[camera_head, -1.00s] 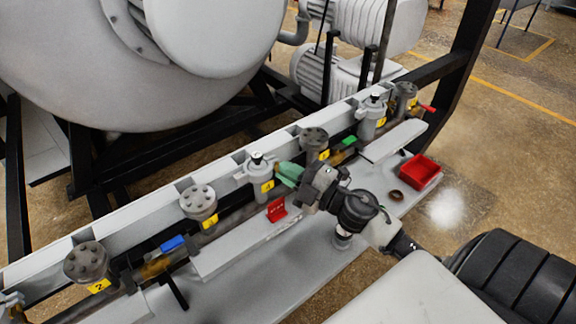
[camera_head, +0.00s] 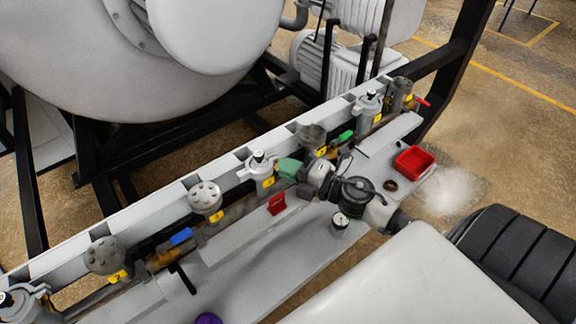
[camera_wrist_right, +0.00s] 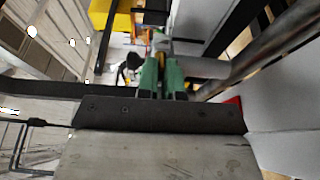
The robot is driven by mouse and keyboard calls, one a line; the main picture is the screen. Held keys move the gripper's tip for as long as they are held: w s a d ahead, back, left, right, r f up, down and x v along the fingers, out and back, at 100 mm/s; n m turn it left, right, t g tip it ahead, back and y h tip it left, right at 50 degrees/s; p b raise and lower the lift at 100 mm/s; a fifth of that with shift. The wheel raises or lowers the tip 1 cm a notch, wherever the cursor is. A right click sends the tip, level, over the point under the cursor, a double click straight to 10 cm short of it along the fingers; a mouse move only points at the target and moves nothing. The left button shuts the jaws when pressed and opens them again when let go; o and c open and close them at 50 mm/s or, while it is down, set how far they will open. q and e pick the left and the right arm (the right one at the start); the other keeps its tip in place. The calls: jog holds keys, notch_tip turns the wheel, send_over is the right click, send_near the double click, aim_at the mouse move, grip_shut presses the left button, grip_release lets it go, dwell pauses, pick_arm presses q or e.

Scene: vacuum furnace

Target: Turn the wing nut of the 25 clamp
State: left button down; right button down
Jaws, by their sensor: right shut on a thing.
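My right gripper (camera_head: 284,166), with green fingers, is at the pipe line just right of a grey valve (camera_head: 257,168) with a yellow label. It is shut on a small part that its fingers mostly hide. In the right wrist view the green fingers (camera_wrist_right: 163,66) stand close together, with a small brass-yellow piece (camera_wrist_right: 161,47) at their tips. I take this to be the wing nut of the clamp, but its wings and the number 25 cannot be made out. My left gripper is not in view.
Several valves line the rail, among them a bolted one (camera_head: 205,198) to the left and a grey one (camera_head: 368,104) to the right. A red sign (camera_head: 277,204), a gauge (camera_head: 340,221), a dark ring (camera_head: 390,186) and a red bin (camera_head: 414,162) are on the bench near my right arm.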

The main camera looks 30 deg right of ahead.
jog(key=shift+f, duration=0.1)
jog(key=c, duration=1.5)
grip_release()
jog(key=shift+c, duration=0.2)
jog(key=b+v, duration=0.3)
jog(key=v, duration=0.7)
jog(key=shift+s+d, duration=0.25)
jog(key=shift+s, duration=0.1)
jog(key=shift+w, duration=0.1)
